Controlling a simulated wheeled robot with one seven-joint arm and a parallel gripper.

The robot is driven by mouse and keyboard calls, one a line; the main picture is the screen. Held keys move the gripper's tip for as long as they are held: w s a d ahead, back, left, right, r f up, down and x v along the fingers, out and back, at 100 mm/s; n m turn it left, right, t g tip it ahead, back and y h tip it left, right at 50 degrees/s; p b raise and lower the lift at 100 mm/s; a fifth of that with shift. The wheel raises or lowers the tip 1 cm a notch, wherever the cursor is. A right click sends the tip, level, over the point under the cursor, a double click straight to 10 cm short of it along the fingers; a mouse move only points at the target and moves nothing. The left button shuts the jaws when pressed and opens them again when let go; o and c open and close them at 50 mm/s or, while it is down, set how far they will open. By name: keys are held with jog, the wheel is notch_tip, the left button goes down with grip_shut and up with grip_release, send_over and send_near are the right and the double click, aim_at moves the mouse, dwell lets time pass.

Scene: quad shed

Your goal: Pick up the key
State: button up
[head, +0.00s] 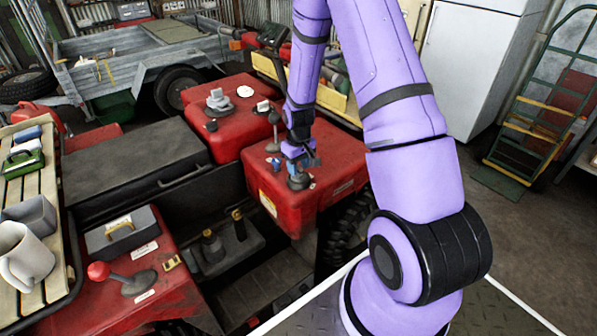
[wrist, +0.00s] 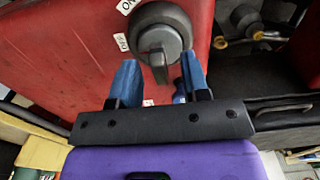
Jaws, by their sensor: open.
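The key appears to be the dark grey T-shaped handle (wrist: 157,66) in a round grey switch (wrist: 161,27), between ON and OFF labels on a red panel. In the head view the switch (head: 298,182) sits on the front of the red quad body, mostly below my gripper. My gripper (head: 301,160) is just over it, pointing down. In the wrist view my gripper (wrist: 159,63) is open, one blue finger on each side of the handle. A gap shows on both sides. I cannot tell the depth exactly.
A small blue-and-white item (head: 273,163) is just left of my gripper. A grey knobbed fitting (head: 217,100) stands on the red body farther back. At left, a slatted rack (head: 52,200) holds a mug (head: 25,257). The floor (head: 530,235) at right is clear.

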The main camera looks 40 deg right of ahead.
jog(key=shift+f, duration=0.35)
grip_shut()
jog(key=shift+r, duration=0.1)
